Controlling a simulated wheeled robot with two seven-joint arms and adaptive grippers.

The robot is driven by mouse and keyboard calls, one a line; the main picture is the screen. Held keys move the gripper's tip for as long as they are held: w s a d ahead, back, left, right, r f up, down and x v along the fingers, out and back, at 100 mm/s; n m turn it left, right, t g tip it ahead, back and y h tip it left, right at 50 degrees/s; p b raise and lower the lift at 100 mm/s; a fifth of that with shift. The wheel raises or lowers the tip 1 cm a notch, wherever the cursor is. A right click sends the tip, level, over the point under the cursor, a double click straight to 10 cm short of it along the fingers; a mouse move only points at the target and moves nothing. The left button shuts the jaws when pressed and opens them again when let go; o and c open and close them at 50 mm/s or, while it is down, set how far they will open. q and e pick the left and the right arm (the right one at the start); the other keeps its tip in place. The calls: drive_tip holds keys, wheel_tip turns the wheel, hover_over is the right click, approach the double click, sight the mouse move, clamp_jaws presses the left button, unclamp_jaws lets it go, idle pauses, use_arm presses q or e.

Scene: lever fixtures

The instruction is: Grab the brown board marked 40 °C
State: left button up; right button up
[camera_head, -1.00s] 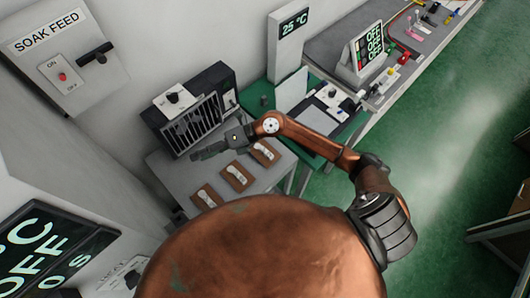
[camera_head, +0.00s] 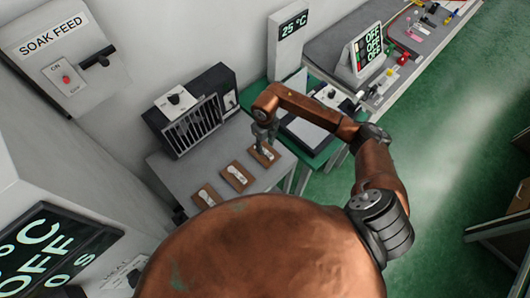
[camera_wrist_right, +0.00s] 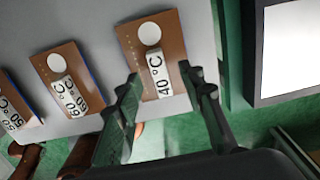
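The brown board marked 40 °C (camera_wrist_right: 177,42) lies flat on a grey table, with a white disc and a white labelled block on it. In the head view it is the rightmost of three boards (camera_head: 272,153), partly hidden by my gripper. My right gripper (camera_wrist_right: 168,92) is open and empty, pointing down over this board. In the wrist view its fingertips show on either side of the board's near part; I cannot tell whether they touch it. In the head view the right gripper (camera_head: 265,140) is over the board. My left gripper is not in view.
Two similar boards, the middle one (camera_head: 226,171) and the left one (camera_head: 198,194), lie in a row on the grey table (camera_head: 181,174). A black grilled box (camera_head: 181,125) stands behind them. A green table (camera_head: 321,158) with a pale panel adjoins at right.

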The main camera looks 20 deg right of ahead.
sight(265, 151)
drive_tip(key=shift+f+p, duration=0.3)
drive_tip(key=shift+f, duration=1.4)
clamp_jaws()
